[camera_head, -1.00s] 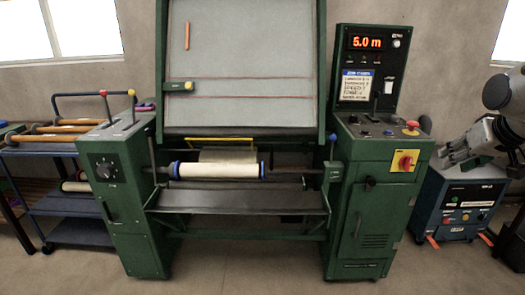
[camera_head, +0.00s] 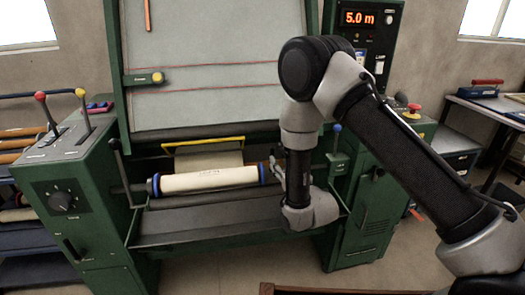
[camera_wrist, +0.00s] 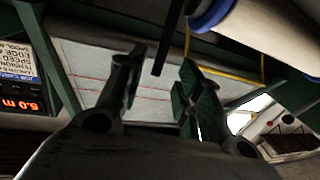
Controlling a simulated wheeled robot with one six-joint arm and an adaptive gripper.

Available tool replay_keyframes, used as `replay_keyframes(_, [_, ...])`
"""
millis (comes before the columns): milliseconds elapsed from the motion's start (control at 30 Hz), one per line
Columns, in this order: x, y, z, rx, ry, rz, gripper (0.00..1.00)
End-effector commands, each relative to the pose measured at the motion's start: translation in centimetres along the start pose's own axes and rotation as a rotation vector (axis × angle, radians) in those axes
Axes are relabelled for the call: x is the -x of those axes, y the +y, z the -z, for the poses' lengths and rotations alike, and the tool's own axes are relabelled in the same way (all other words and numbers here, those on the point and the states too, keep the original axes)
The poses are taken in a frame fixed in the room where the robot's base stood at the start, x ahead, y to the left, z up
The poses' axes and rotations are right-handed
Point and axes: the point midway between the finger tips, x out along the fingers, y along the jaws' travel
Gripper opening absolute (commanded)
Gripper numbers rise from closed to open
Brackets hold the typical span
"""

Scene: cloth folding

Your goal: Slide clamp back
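A green clamp block (camera_head: 339,163) with a blue-knobbed lever (camera_head: 337,130) stands at the right end of the roller shaft on the green machine; I take it to be the clamp. A cream roll (camera_head: 208,180) with blue end rings lies on the shaft to its left. My gripper (camera_head: 276,166) is by the roll's right end, left of the clamp, partly hidden behind my wrist. In the wrist view the fingers (camera_wrist: 157,88) are spread apart with nothing visibly held. A dark bar (camera_wrist: 170,38) shows beyond them, and the roll (camera_wrist: 270,30) is at the upper right.
A yellow bar (camera_head: 203,143) runs behind the roll. A dark tray (camera_head: 200,222) lies below the roll. A control panel (camera_head: 365,30) stands at the right.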

Motion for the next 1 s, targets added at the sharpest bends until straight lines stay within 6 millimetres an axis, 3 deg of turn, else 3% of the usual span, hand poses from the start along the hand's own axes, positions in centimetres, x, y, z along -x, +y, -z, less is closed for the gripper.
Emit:
replay_keyframes(500, [-7.0,0.0,0.1,0.000,0.006,0.000,0.35])
replay_keyframes(833, [-7.6,0.0,0.0,0.001,0.003,0.000,0.35])
replay_keyframes(1000, [-7.6,0.0,0.0,0.000,0.003,0.000,0.06])
